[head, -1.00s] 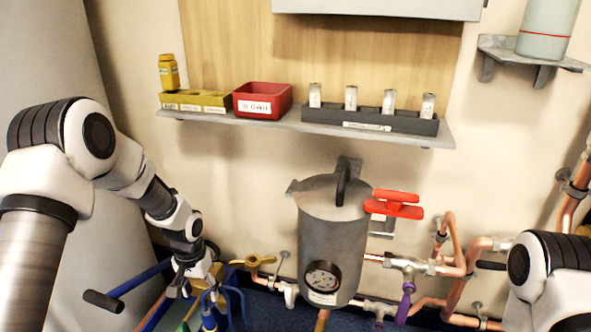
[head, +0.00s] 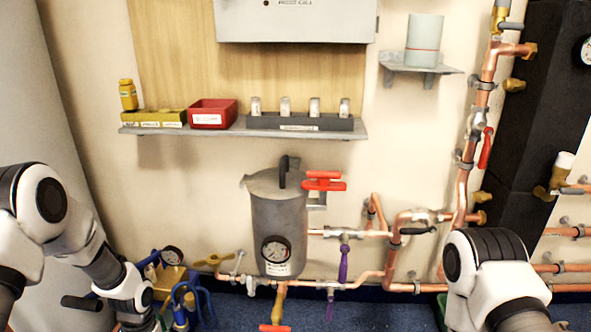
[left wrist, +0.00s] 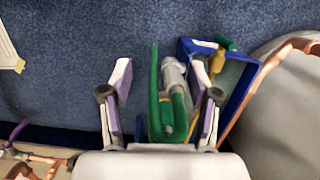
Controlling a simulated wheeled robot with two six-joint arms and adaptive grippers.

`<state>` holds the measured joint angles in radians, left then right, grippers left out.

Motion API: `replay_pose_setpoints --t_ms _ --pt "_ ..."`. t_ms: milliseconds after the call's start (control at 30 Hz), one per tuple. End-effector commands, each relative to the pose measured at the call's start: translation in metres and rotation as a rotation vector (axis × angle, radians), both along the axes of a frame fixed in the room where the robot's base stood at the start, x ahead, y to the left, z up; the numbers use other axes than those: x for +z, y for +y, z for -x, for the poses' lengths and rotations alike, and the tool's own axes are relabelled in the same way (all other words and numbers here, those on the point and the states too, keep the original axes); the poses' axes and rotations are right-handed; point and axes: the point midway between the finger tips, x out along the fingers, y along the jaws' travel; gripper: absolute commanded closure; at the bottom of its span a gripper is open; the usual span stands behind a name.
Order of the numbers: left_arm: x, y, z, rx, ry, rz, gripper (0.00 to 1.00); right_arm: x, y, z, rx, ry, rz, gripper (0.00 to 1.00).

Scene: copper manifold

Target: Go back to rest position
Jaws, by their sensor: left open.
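My left arm enters the head view from the left, and its wrist (head: 132,300) runs down to the bottom edge. The gripper's fingers cannot be made out there. In the left wrist view my left gripper (left wrist: 167,88) is open, its two fingers apart. A green-handled silver fitting (left wrist: 173,78) shows between them; the fingers are not closed on it. My right arm is at the lower right of the head view, with its gripper out of the picture.
A blue bin (left wrist: 241,82) with green and brass parts is beside the left fingers. A grey tank (head: 278,225) with a gauge and copper pipes (head: 462,185) line the wall. A shelf (head: 235,132) holds a red bin (head: 212,114). Blue floor (left wrist: 60,60) is open at left.

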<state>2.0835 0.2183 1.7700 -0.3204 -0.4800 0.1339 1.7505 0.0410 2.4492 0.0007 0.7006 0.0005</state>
Motion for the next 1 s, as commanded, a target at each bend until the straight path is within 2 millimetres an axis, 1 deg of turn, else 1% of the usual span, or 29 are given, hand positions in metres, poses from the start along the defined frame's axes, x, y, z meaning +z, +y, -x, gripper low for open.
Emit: replay_pose_setpoints --t_ms 33,167,267,367,400,467,500,533,600,667,733,767,833,867,900,967,1000 --pt "-0.004 -0.004 0.013 -0.006 0.032 0.001 0.39 0.005 0.0 0.0 0.0 0.0 0.0 0.65" --pt "-0.022 -0.017 0.054 -0.014 0.11 0.01 0.39 0.014 0.0 0.0 0.0 0.001 0.0 0.65" --pt "-0.037 -0.031 0.094 -0.02 0.163 0.024 0.39 0.021 0.0 0.0 0.001 0.001 0.0 0.65" --pt "-0.05 -0.046 0.141 -0.02 0.203 0.041 0.39 0.03 0.0 0.0 0.001 0.001 0.0 0.65" --pt "-0.054 -0.053 0.164 -0.016 0.213 0.048 0.39 0.033 0.0 0.0 0.001 0.001 0.0 0.65" --pt "-0.057 -0.063 0.199 -0.01 0.219 0.058 0.39 0.039 0.0 0.0 0.001 0.001 0.0 0.65" --pt "-0.057 -0.069 0.222 -0.003 0.213 0.061 0.39 0.043 0.0 0.0 0.001 0.001 0.0 0.65" --pt "-0.057 -0.073 0.236 0.001 0.201 0.062 0.39 0.045 0.0 0.0 0.001 0.001 0.0 0.65" --pt "-0.054 -0.077 0.258 0.014 0.156 0.056 0.39 0.047 0.0 0.0 0.002 0.001 0.0 0.65" --pt "-0.051 -0.078 0.263 0.021 0.096 0.046 0.39 0.046 0.0 0.0 0.002 0.002 0.0 0.65" --pt "-0.047 -0.076 0.26 0.03 0.01 0.033 0.39 0.044 0.0 0.001 0.002 0.002 0.0 0.65" --pt "-0.046 -0.075 0.256 0.032 -0.029 0.027 0.39 0.044 0.0 0.001 0.002 0.002 0.0 0.65" --pt "-0.046 -0.072 0.233 0.029 -0.151 0.013 0.39 0.044 0.0 0.001 0.002 0.002 0.0 0.65" --pt "-0.029 -0.072 0.229 0.019 -0.167 0.015 0.39 0.06 0.0 0.001 0.002 0.003 0.0 0.65" --pt "-0.011 -0.072 0.231 0.02 -0.161 0.015 0.39 0.078 0.0 0.001 0.002 0.004 0.0 0.65" --pt "0.006 -0.072 0.231 0.02 -0.16 0.016 0.39 0.096 0.0 0.0 0.002 0.001 0.0 0.65" --pt "0.018 -0.072 0.23 0.02 -0.16 0.016 0.39 0.108 0.0 0.0 0.002 0.001 0.0 0.65"
